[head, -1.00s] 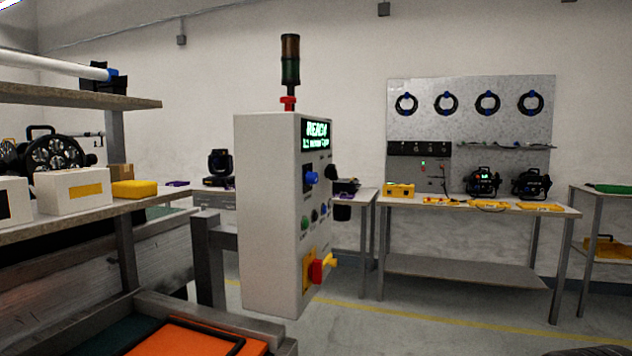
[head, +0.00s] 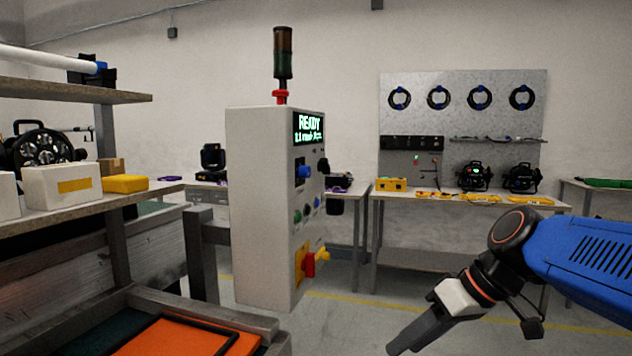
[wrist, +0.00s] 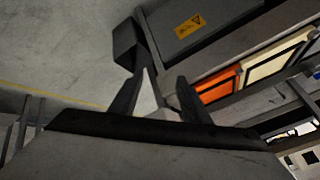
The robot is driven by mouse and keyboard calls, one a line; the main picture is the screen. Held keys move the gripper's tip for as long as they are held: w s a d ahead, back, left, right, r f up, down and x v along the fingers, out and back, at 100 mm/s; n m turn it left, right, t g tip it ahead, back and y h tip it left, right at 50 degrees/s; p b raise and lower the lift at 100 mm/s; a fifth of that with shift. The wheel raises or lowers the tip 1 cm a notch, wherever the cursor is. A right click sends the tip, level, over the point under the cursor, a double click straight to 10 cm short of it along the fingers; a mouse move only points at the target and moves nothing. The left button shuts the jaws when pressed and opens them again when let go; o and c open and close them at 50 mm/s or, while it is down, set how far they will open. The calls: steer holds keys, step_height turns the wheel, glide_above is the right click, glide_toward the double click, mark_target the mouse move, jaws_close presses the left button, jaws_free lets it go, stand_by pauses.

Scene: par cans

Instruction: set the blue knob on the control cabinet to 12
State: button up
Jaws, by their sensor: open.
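The control cabinet (head: 262,220) is a tall light-grey box in the middle of the head view, its panel turned to the right. The blue knob (head: 304,172) sits on the panel below a lit display (head: 309,128) that reads READY; its second line is too small to read. The knob's setting cannot be read at this angle. My gripper (head: 398,348) is low at the right in the head view, apart from the cabinet and below the knob's level. In the wrist view my gripper (wrist: 160,95) has its two dark fingers spread with nothing between them.
A black knob (head: 323,166), small buttons (head: 298,216) and a red-and-yellow switch (head: 309,262) share the panel. A signal tower (head: 283,55) stands on top. A shelf unit (head: 75,215) is at left. A workbench (head: 470,200) stands behind. Floor right of the cabinet looks clear.

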steer(key=w+a+r+n+y, duration=0.3)
steer(key=w+r+n+y, duration=0.25)
steer(key=w+r, duration=0.7)
steer(key=n+t+y, duration=0.2)
steer(key=n+y, duration=0.3)
steer(key=n, duration=0.1)
glide_toward(309, 173)
steer(key=shift+m, duration=0.25)
steer(key=x, duration=0.8)
steer(key=shift+w+a, duration=0.1)
steer(key=shift+w, duration=0.15)
steer(key=c, duration=1)
